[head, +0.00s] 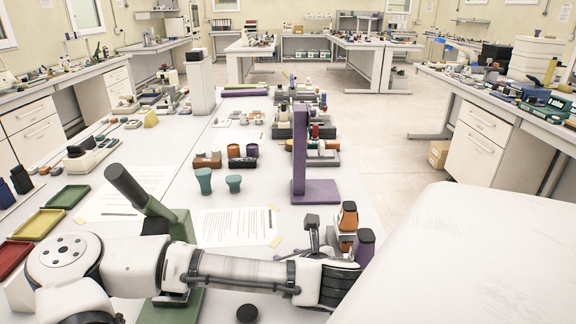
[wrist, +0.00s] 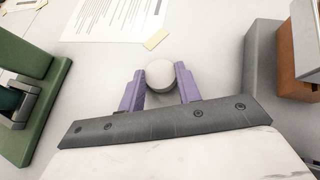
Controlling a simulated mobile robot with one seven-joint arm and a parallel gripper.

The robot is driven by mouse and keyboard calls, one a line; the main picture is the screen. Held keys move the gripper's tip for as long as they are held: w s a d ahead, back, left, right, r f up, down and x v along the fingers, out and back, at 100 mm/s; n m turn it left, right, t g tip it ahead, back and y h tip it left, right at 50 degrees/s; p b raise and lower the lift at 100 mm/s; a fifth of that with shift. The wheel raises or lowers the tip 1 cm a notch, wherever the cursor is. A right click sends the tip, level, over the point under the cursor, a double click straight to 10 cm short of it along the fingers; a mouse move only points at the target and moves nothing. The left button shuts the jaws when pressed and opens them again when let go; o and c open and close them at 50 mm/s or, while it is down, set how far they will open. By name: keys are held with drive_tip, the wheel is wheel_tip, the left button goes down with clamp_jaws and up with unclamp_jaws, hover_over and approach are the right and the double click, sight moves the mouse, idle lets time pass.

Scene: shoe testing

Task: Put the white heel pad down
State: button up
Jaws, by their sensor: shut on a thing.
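The white heel pad (wrist: 160,73) is a small, round, pale disc in the wrist view. My gripper (wrist: 159,80) has its two purple fingers on either side of the pad and is shut on it. The pale table surface lies beneath; I cannot tell whether the pad touches it. In the head view my arm reaches across to the right, and I cannot make out the pad there.
A printed sheet (wrist: 113,17) with a yellow note (wrist: 157,39) lies beyond the pad. A green stand (wrist: 42,110) is at left; a grey block (wrist: 262,60) and an orange-brown block (wrist: 290,68) are at right. A purple stand (head: 316,191) and a black disc (head: 247,313) are on the table.

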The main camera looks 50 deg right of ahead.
wheel_tip(320, 180, up, 20)
drive_tip(key=b, duration=0.1)
idle(0.5)
